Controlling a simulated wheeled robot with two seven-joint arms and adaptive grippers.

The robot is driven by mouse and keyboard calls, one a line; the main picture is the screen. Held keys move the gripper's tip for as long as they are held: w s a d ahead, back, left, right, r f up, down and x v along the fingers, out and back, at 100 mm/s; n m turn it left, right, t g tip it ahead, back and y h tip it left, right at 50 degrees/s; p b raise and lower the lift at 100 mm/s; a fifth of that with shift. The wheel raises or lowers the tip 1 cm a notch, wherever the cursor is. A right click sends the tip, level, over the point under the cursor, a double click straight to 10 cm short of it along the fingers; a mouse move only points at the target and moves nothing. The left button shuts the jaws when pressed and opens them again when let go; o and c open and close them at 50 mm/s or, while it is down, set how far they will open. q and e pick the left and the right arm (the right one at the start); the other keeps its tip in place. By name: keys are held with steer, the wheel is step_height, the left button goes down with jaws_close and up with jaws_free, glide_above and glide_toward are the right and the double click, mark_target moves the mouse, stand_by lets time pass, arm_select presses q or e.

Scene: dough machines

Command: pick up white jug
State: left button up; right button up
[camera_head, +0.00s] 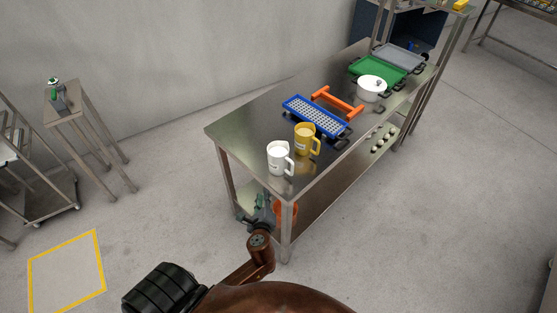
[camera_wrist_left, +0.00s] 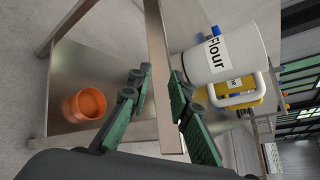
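The white jug (camera_head: 279,159) stands upright on the near end of the steel table, with its handle toward the right. In the left wrist view the white jug (camera_wrist_left: 232,52) is large at the upper right and bears a "Flour" label. My left gripper (camera_head: 264,208) is beside the table's near end, below the tabletop and the jug. In the left wrist view its green-padded fingers (camera_wrist_left: 160,78) are apart with nothing held; a steel table part shows between them. The jug is outside the fingers. My right gripper is not in view.
A yellow jug (camera_head: 305,139) stands just behind the white one. A blue perforated tray (camera_head: 315,115), an orange-handled frame (camera_head: 337,102), a white pot (camera_head: 371,88) and a green tray (camera_head: 378,69) lie farther back. An orange container (camera_wrist_left: 85,105) sits on the lower shelf.

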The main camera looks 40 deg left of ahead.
arm_select(q)
step_height(320, 180, up, 4)
steer(key=w+d+r+m+t, duration=0.1)
steer(key=w+d+m+t, duration=0.1)
steer(key=w+m, duration=0.15)
steer(key=m+t+h, duration=0.1)
steer(key=m+t, duration=0.2)
steer(key=m, duration=0.5)
glide_toward(292, 168)
steer(key=x, duration=0.3)
steer(key=shift+a+f+n, duration=0.15)
steer(key=shift+f+n, duration=0.1)
steer(key=shift+w, duration=0.35)
steer(key=x, duration=0.7)
steer(key=shift+w+r, duration=0.1)
steer(key=shift+r, duration=0.05)
steer(key=shift+c, duration=0.5)
jaws_close()
steer(key=shift+r, duration=0.1)
